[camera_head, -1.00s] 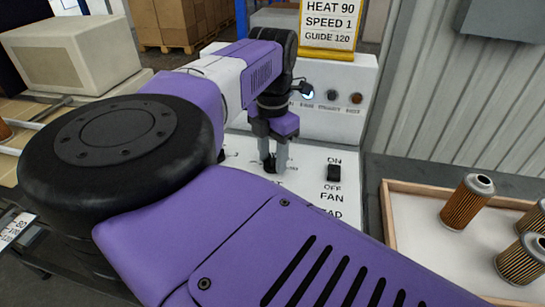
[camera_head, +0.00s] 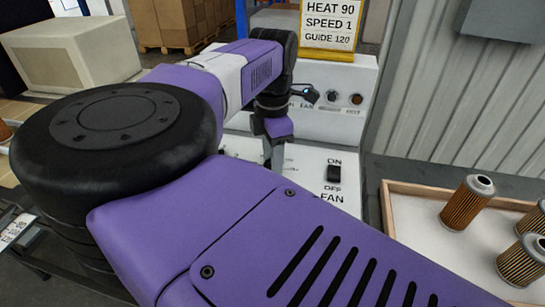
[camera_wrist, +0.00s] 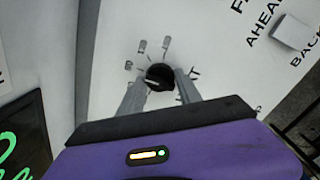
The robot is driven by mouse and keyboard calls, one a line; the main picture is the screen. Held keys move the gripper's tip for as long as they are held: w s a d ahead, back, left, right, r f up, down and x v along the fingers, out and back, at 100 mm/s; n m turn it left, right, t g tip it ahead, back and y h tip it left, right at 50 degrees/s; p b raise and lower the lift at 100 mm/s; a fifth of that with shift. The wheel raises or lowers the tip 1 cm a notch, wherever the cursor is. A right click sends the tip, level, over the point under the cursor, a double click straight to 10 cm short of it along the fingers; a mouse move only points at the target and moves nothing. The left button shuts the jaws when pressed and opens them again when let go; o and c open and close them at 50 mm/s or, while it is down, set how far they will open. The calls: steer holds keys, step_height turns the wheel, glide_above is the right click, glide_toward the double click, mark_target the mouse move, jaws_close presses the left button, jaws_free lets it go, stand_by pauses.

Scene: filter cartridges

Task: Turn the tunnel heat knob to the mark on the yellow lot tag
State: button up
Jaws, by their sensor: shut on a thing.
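The heat knob (camera_wrist: 158,76) is a round black knob with a pale line, set in a white panel, with printed marks around it too small to read. In the wrist view my gripper (camera_wrist: 161,84) has one finger on each side of the knob and is shut on it. In the head view my gripper (camera_head: 273,155) points down at the panel, and the knob is hidden behind it and my arm. The yellow lot tag (camera_head: 329,25) stands at the back and reads HEAT 90, SPEED 1, GUIDE 120.
A black fan switch (camera_head: 333,173) marked ON and OFF is right of my gripper. Indicator lamps (camera_head: 356,99) sit on the upright panel behind. A wood-edged tray (camera_head: 408,218) with several filter cartridges (camera_head: 467,202) is at the right. A beige box (camera_head: 75,50) is at the left.

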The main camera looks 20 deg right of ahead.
steer(key=shift+r, duration=0.1)
steer(key=o, duration=1.4)
steer(key=shift+c, duration=0.2)
step_height(320, 180, up, 8)
steer(key=shift+f, duration=0.15)
